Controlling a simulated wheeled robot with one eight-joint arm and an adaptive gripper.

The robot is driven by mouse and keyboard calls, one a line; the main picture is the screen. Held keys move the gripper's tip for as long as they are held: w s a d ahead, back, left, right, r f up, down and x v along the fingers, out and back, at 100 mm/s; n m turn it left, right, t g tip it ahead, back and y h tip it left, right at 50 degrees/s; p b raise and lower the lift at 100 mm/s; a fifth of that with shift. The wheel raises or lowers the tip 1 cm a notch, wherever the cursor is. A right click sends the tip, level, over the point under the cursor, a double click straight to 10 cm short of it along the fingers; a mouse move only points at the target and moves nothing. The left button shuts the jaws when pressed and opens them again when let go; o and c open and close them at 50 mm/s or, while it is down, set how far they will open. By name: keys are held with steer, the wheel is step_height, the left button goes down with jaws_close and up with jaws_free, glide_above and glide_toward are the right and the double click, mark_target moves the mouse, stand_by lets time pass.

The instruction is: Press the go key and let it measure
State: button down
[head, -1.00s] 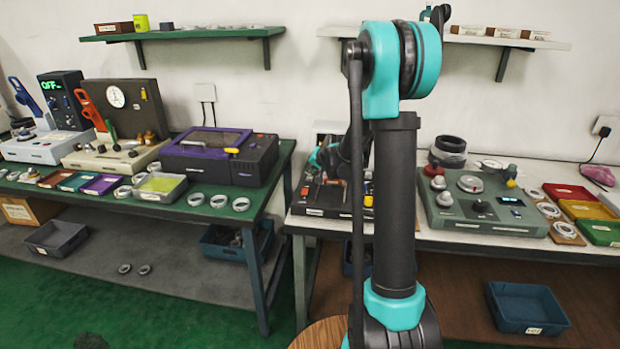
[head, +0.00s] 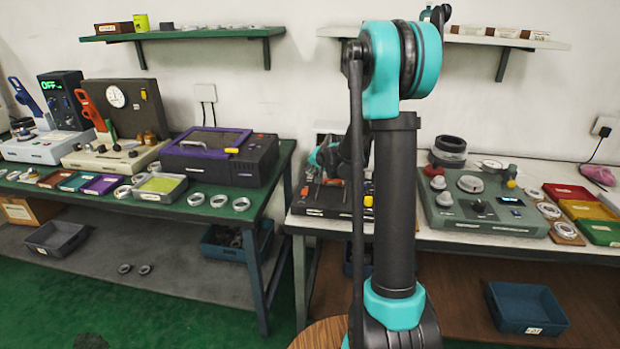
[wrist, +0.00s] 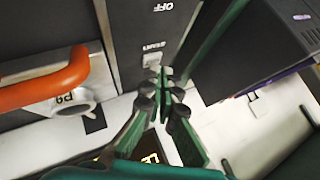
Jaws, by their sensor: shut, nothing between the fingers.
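In the wrist view my gripper (wrist: 164,74) is shut and empty, its green fingertips together over a dark panel (wrist: 130,20). A small pale key (wrist: 151,59) with a short, hard-to-read label sits right beside the fingertips. I cannot tell whether they touch it. An OFF label (wrist: 163,7) is farther up the panel. In the head view my gripper (head: 322,157) is over the black machine (head: 322,202) on the right table, partly hidden behind my arm.
In the wrist view an orange handle (wrist: 45,83) lies left of the panel and a dark box with a purple edge (wrist: 255,45) stands to the right. In the head view a grey-green instrument (head: 485,222) stands right of my arm, with colored trays (head: 590,210) beyond.

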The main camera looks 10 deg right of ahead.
mark_target(311, 177)
steer(key=shift+r, duration=0.45)
steer(key=shift+r, duration=2.5)
steer(key=s+d+f+n+g+h, duration=0.1)
steer(key=s+f, duration=0.2)
steer(key=s, duration=1)
steer(key=s+d+f+n+g+h, duration=0.1)
steer(key=s+f, duration=0.3)
steer(key=s, duration=1)
steer(key=s+d+f+n+g, duration=0.1)
steer(key=s+f+n+g, duration=0.1)
steer(key=s, duration=1.2)
step_height(311, 177, down, 2)
steer(key=shift+d+f+n+g+h, duration=0.1)
steer(key=shift+d+n+g+h, duration=0.25)
steer(key=shift+n, duration=0.35)
steer(key=shift+w, duration=0.1)
